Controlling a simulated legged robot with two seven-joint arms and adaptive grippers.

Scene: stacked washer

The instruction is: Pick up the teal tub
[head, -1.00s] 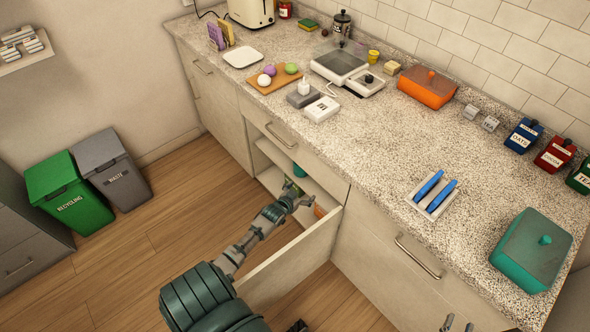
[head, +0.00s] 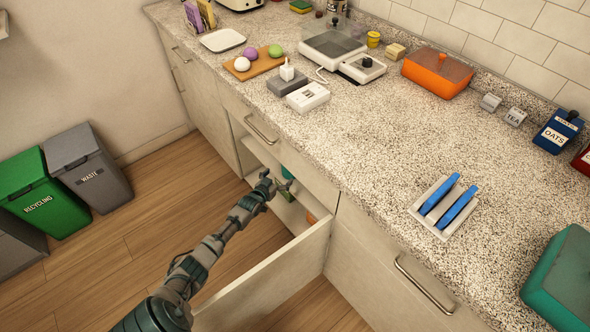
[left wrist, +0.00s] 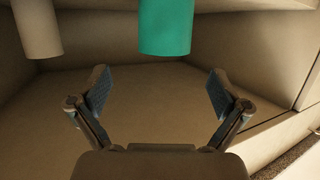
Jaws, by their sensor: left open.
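A teal cylindrical tub (head: 287,173) stands inside the open lower cabinet, partly hidden by the cabinet front and counter. In the left wrist view the teal tub (left wrist: 166,28) is at the top centre, ahead of the fingers and cut off by the frame edge. My left gripper (head: 277,184) reaches in at the cabinet opening. In the left wrist view its two fingers (left wrist: 160,90) are spread wide with nothing between them, apart from the tub. My right gripper is out of view.
A pale cylinder (left wrist: 38,28) stands left of the tub in the wrist view. An orange item (head: 311,218) is low in the cabinet. The open cabinet front (head: 270,285) lies right of my arm. A teal lidded box (head: 562,285) sits on the counter (head: 400,150).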

